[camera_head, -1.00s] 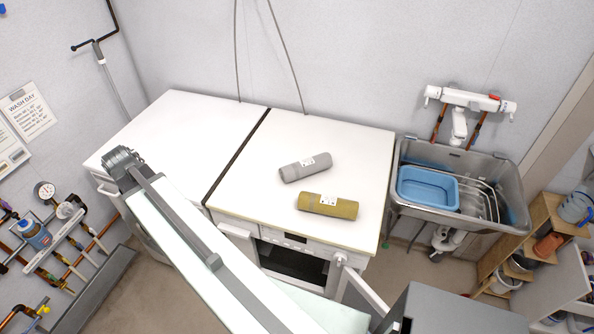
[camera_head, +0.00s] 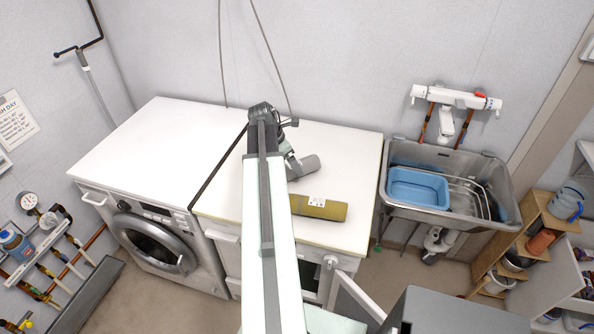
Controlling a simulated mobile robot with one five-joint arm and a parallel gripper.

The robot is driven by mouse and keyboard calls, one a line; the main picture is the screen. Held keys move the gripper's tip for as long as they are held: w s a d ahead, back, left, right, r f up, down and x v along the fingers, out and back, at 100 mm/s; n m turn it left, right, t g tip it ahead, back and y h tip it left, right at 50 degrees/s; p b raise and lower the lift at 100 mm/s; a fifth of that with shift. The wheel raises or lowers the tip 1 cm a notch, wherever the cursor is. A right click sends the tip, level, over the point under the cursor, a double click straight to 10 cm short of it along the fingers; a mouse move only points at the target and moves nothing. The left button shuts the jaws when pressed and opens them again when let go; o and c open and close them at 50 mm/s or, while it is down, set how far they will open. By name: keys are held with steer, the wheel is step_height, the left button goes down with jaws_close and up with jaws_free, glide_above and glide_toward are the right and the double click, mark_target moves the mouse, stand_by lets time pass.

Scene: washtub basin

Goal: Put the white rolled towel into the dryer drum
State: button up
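A pale grey roll (camera_head: 308,166), the one nearest to white, lies on the white top of the right-hand machine. A white tag that showed on it earlier is hidden now. My gripper (camera_head: 292,164) is at the left end of this roll, its body reaching down from the arm's end. The fingers are too small and covered to tell whether they are open or touching it. The dryer (camera_head: 225,233) stands under this top. Its dark opening (camera_head: 308,278) shows partly to the right of my arm, which hides the rest. The dryer's door (camera_head: 352,298) stands open on the right.
An olive-yellow roll (camera_head: 322,208) with a white tag lies in front of the grey one, close to my arm. A closed front-loading washer (camera_head: 150,240) stands left. A metal sink (camera_head: 505,195) with a blue basin (camera_head: 419,188) is right. The left white top is clear.

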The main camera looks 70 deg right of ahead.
steer(key=b+x, duration=0.1)
steer(key=x, duration=0.1)
steer(key=b+x, duration=0.2)
steer(key=w+b+x, duration=0.1)
steer(key=b+x, duration=0.1)
steer(key=shift+s+d+f, duration=0.1)
steer(key=shift+d+f, duration=0.1)
steer(key=shift+r, duration=0.15)
steer(key=c, duration=1.7)
step_height(320, 180, up, 10)
steer(key=p, duration=1)
steer(key=shift+r+p, duration=0.15)
steer(key=shift+p, duration=0.15)
step_height(320, 180, down, 2)
steer(key=shift+f+b, duration=0.1)
steer(key=shift+b, duration=1)
